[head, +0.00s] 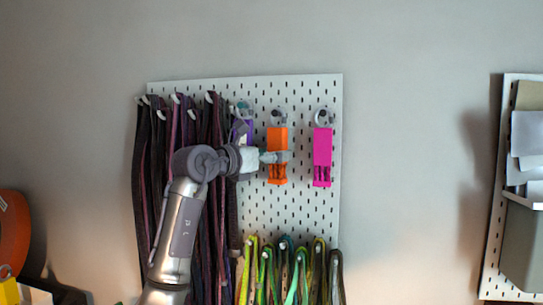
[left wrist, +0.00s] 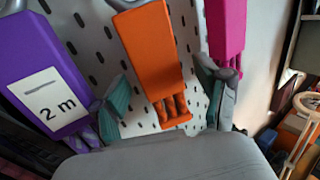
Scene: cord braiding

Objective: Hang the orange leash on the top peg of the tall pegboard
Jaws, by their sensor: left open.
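The orange leash (head: 277,142), a flat orange holder with braided orange cord at its lower end, hangs from a peg (head: 278,117) in the upper part of the white pegboard (head: 308,210). My left gripper (head: 275,157) comes in from the left, over the leash's middle. In the left wrist view my left gripper's teal-padded fingers (left wrist: 163,92) are apart, one on each side of the orange leash (left wrist: 148,50); contact cannot be told. Part of the leash is behind the gripper in the head view. My right gripper is not in view.
A purple holder (left wrist: 40,70) marked "2 m" hangs close on the left, a pink one (head: 322,155) on the right. Dark cords (head: 145,190) hang at the board's left, green and yellow cords (head: 285,270) below. Another board (head: 493,240) stands far right.

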